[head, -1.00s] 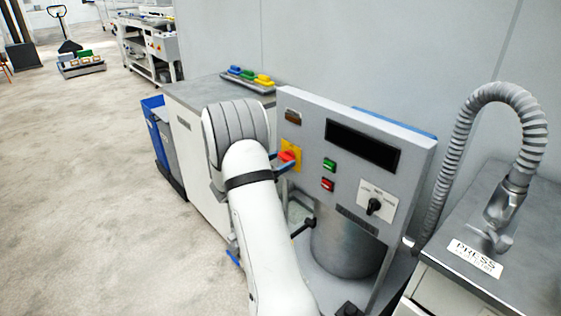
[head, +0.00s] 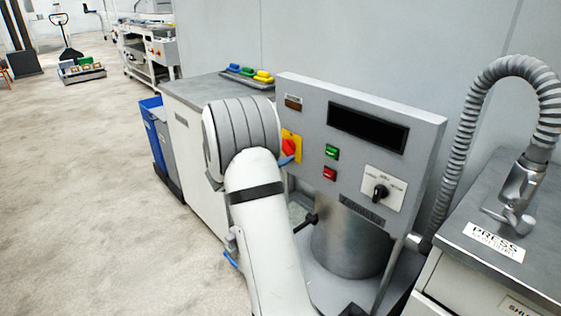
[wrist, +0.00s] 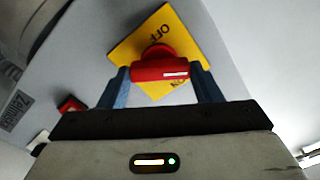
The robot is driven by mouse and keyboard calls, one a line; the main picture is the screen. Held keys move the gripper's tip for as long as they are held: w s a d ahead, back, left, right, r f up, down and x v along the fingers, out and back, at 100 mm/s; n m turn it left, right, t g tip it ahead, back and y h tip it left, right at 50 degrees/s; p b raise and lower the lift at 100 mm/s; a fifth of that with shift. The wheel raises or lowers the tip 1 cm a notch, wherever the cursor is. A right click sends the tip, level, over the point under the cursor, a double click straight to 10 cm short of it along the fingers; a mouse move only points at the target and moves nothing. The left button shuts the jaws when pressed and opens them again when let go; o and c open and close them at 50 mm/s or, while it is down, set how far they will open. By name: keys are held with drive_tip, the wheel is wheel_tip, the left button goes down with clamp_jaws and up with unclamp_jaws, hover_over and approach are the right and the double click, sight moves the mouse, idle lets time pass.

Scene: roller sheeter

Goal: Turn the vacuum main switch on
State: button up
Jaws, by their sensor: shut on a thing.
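The vacuum main switch is a red rotary knob (wrist: 160,66) on a yellow plate (wrist: 188,32) at the left of the grey control panel. In the wrist view my gripper (wrist: 162,80) is shut on the red knob, with a blue finger on each side of its bar. The plate looks tilted there, and parts of its "OFF" and other lettering show around the knob. In the head view the red knob (head: 289,148) and yellow plate (head: 297,140) show just right of my arm, which hides most of my gripper. One blue fingertip shows below the knob.
The control panel (head: 428,150) also carries a green button (head: 331,152), a red button (head: 329,173), a dark display (head: 367,128) and a black selector (head: 380,192). A metal cylinder (head: 350,240) stands below. A ribbed hose (head: 470,125) is at right.

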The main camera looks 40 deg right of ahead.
drive_tip(key=shift+f+m+b, duration=0.2)
drive_tip(key=shift+m+b, duration=5.4)
drive_tip(key=shift+b, duration=1.05)
drive_tip(key=o, duration=1)
drive_tip(key=shift+r, duration=0.1)
drive_tip(key=a+p, duration=0.1)
drive_tip(key=a, duration=0.7)
drive_tip(key=shift+s, duration=0.35)
